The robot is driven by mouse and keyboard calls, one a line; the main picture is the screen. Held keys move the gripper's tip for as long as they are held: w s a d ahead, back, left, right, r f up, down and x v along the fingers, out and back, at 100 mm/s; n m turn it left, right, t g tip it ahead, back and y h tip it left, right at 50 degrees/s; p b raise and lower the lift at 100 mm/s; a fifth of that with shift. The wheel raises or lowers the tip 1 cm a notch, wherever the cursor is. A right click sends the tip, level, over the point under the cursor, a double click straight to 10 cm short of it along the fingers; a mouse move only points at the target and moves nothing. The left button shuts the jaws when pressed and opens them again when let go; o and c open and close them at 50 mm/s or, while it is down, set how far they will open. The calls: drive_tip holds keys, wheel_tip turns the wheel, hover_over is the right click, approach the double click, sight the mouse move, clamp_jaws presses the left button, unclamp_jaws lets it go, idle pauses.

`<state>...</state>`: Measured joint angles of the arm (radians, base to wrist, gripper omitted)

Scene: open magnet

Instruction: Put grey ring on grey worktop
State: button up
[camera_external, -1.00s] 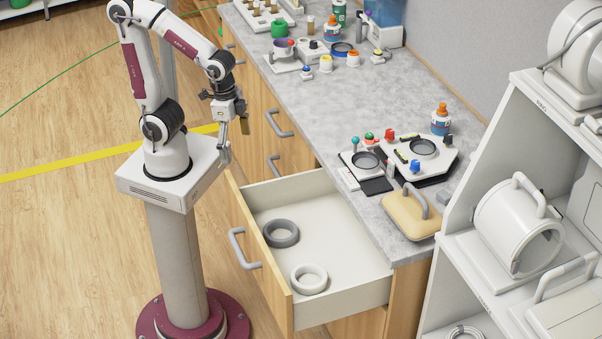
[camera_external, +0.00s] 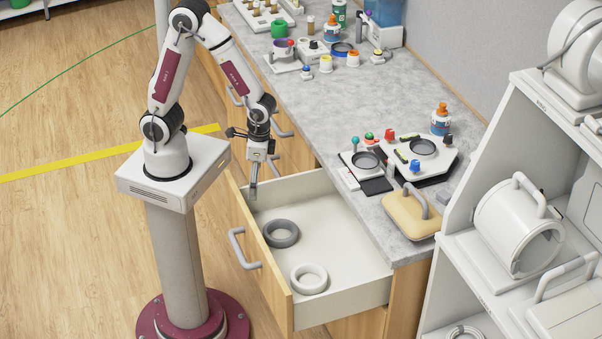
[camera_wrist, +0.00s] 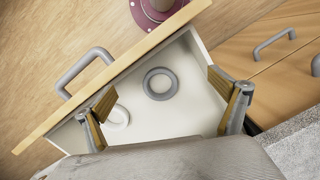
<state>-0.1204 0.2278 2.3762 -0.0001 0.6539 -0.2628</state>
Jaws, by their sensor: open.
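The grey ring (camera_external: 281,233) lies flat in the open drawer (camera_external: 335,208), towards its back left in the external view. It also shows in the wrist view (camera_wrist: 160,83), between my fingers but farther away. My gripper (camera_external: 262,182) points down above the drawer's far left end, apart from the ring. In the wrist view my gripper (camera_wrist: 165,105) is open and empty, its two fingers wide apart. The grey worktop (camera_external: 305,108) runs beside and above the drawer.
A white ring (camera_external: 309,279) lies in the drawer near the grey one. The worktop holds a beige handled block (camera_external: 411,214), a white device (camera_external: 420,152) and several small parts further back. The worktop's middle stretch is clear. A shelf (camera_external: 490,255) stands at the right.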

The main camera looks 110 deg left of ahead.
drive_tip(key=w+f+n, duration=0.1)
drive_tip(key=f, duration=0.2)
drive_tip(key=w+f+n, duration=0.1)
drive_tip(key=f, duration=0.2)
drive_tip(key=a+f+n, duration=0.1)
drive_tip(key=f, duration=0.2)
drive_tip(key=shift+w+a+f+n, duration=0.1)
drive_tip(key=shift+w+f+n, duration=0.2)
drive_tip(key=shift+w, duration=0.1)
drive_tip(key=shift+w+a+f+n+t, duration=0.15)
drive_tip(key=shift+w+n+t, duration=0.1)
drive_tip(key=shift+w+n, duration=0.4)
drive_tip(key=shift+w+a+f+n+t, duration=0.1)
drive_tip(key=shift+w+n+t, duration=0.2)
drive_tip(key=shift+w, duration=0.6)
drive_tip(key=shift+w+a+f+n+t, duration=0.1)
drive_tip(key=shift+w+f+n+t, duration=0.05)
drive_tip(key=shift+w+n, duration=0.5)
drive_tip(key=shift+w+f, duration=0.1)
drive_tip(key=shift+f, duration=0.05)
drive_tip(key=shift+f, duration=1.15)
drive_tip(key=shift+f, duration=0.15)
drive_tip(key=shift+d+f, duration=0.2)
drive_tip(key=shift+f, duration=2.25)
